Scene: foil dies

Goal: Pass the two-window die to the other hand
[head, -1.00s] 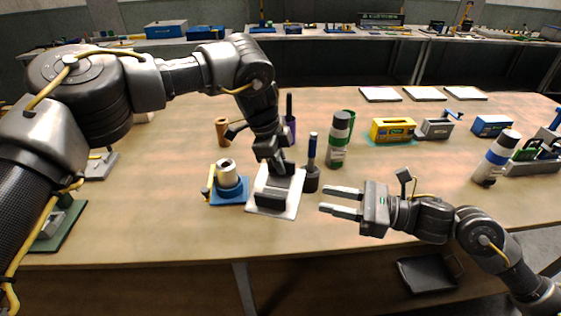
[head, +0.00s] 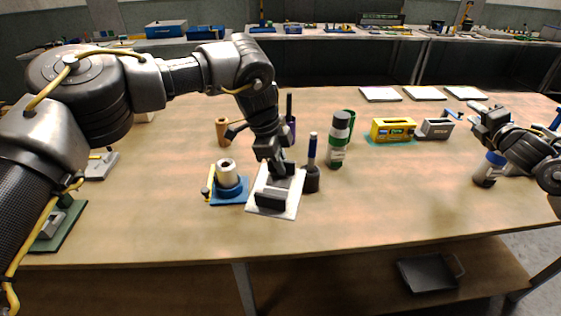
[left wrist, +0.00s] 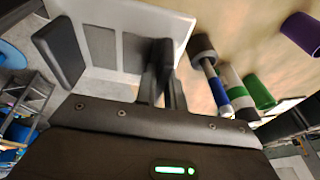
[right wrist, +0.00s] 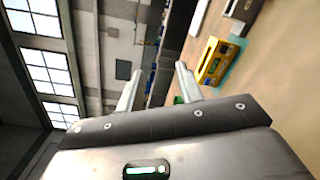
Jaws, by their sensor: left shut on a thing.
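The two-window die is a white plate (head: 291,205) with a dark block on its face, in the middle of the head view. My left gripper (head: 275,168) is shut on it at its upper part and holds it tilted. In the left wrist view the white plate (left wrist: 181,22) fills the upper left, with two greyish window areas and a dark block beside the fingers (left wrist: 161,75). My right gripper (head: 476,113) is at the right, far from the die, open and empty; its two spread fingers show in the right wrist view (right wrist: 157,85).
A blue-based fixture with a white roll (head: 228,178) stands just left of the die. A yellow box (head: 392,130) is farther right. The front right table is clear.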

